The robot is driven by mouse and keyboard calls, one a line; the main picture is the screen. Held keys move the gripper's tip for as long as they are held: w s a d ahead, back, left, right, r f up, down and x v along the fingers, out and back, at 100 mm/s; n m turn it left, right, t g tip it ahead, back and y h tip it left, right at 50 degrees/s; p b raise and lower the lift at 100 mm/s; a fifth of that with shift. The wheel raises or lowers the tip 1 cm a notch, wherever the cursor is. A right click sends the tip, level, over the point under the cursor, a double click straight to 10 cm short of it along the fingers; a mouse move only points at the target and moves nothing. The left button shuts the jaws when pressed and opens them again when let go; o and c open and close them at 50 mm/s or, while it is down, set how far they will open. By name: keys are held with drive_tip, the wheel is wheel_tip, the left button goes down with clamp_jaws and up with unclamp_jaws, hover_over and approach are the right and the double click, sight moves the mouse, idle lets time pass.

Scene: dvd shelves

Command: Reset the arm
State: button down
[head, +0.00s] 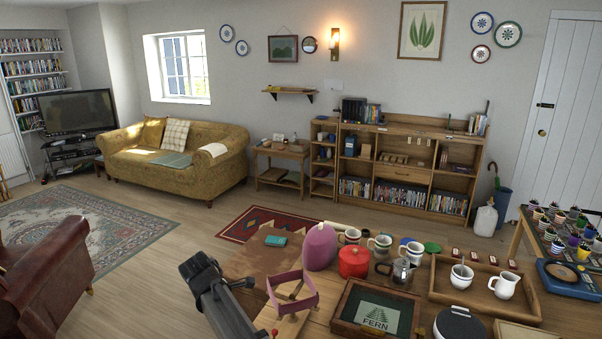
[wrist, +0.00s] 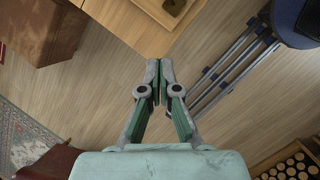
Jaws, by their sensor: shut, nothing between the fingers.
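My gripper (wrist: 158,80) shows in the middle of the wrist view. Its two grey-green fingers meet at the tips, shut with nothing between them. It hangs above the bare wooden floor (wrist: 100,105), apart from the furniture around it. In the head view, a dark grey part of my arm (head: 222,300) reaches in from the bottom, left of the crowded table. The fingertips cannot be made out there.
A table (head: 570,312) with a red pot (head: 354,261), mugs and trays fills the lower right. A brown leather armchair (head: 70,265) stands lower left. Blue-grey bars (wrist: 232,72) lie right of my gripper in the wrist view. Open floor (head: 165,262) lies between armchair and table.

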drive_tip(key=s+d+f+m+g, duration=0.1)
drive_tip(key=s+d+f+m, duration=0.4)
drive_tip(key=f, duration=0.4)
drive_tip(key=s+d+f+m+g+y, duration=0.1)
drive_tip(key=s+d+f+m, duration=0.3)
drive_tip(key=d+f, duration=0.45)
drive_tip(key=s+d+f+m+g, duration=0.2)
drive_tip(key=s+d+f+m, duration=0.3)
drive_tip(key=f, duration=0.5)
drive_tip(key=s+d+f+m+g, duration=0.1)
drive_tip(key=s+d+f, duration=0.3)
drive_tip(key=s, duration=0.5)
drive_tip(key=s+d+f+m+g+y, duration=0.1)
drive_tip(key=s+d+f+m+g, duration=0.1)
drive_tip(key=s+d, duration=0.5)
drive_tip(key=s+d+f+m+g+y, duration=0.1)
drive_tip(key=s+d+f+m, duration=0.3)
drive_tip(key=s, duration=0.9)
wheel_tip(320, 180, down, 3)
drive_tip(key=d+g, duration=0.1)
drive_tip(key=d, duration=0.1)
drive_tip(key=shift+s+d, duration=0.15)
drive_tip(key=shift+d, duration=0.2)
drive_tip(key=shift+r, duration=0.1)
